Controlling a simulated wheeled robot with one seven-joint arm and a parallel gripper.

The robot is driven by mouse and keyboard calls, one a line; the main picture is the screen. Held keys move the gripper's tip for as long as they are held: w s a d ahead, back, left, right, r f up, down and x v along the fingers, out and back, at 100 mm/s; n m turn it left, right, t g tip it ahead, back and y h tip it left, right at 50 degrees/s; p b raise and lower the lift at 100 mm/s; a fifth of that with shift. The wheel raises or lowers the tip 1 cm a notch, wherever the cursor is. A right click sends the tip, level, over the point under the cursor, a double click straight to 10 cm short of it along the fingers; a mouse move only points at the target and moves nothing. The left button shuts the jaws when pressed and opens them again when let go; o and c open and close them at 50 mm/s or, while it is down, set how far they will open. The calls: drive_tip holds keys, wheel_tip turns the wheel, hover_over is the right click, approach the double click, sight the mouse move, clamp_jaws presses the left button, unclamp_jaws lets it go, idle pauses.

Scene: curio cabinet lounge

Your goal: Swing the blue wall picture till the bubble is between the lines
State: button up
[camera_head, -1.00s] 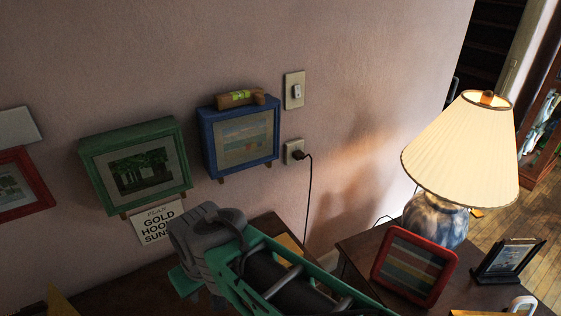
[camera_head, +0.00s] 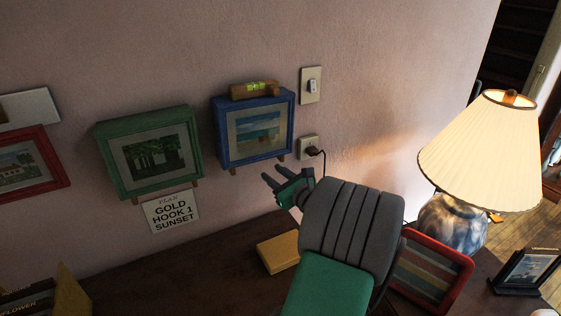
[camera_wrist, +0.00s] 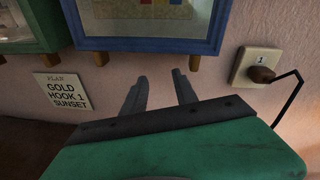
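The blue wall picture (camera_head: 257,130) hangs on the pink wall, with a beach scene in its frame. Its lower part shows at the top of the wrist view (camera_wrist: 150,44), where its bottom edge looks close to level. A wooden spirit level (camera_head: 240,92) with a yellow-green vial (camera_head: 256,87) lies on top of the frame. The bubble is too small to read against the lines. My gripper (camera_head: 271,174) is below the picture's lower right corner. In the wrist view its two fingers (camera_wrist: 160,77) are apart, with nothing between them, and appear just below the frame's bottom edge.
A green picture (camera_head: 150,152) hangs to the left, above a sign (camera_head: 171,210). A light switch (camera_head: 311,85) and a plugged socket (camera_head: 309,147) with a cord are to the right. Below are a dark cabinet top (camera_head: 200,270), a yellow block (camera_head: 278,252) and a lamp (camera_head: 480,150).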

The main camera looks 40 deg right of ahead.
sight(283, 160)
drive_tip(key=s+d+r+m+h, duration=0.1)
drive_tip(key=s+d+m+h, duration=0.15)
drive_tip(key=d+m, duration=0.2)
drive_tip(key=shift+n+t+y, duration=0.25)
drive_tip(key=shift+t, duration=0.15)
drive_tip(key=x, duration=0.7)
drive_tip(key=shift+w+d+p, duration=0.1)
drive_tip(key=shift+p, duration=0.25)
drive_tip(key=shift+c, duration=0.2)
clamp_jaws()
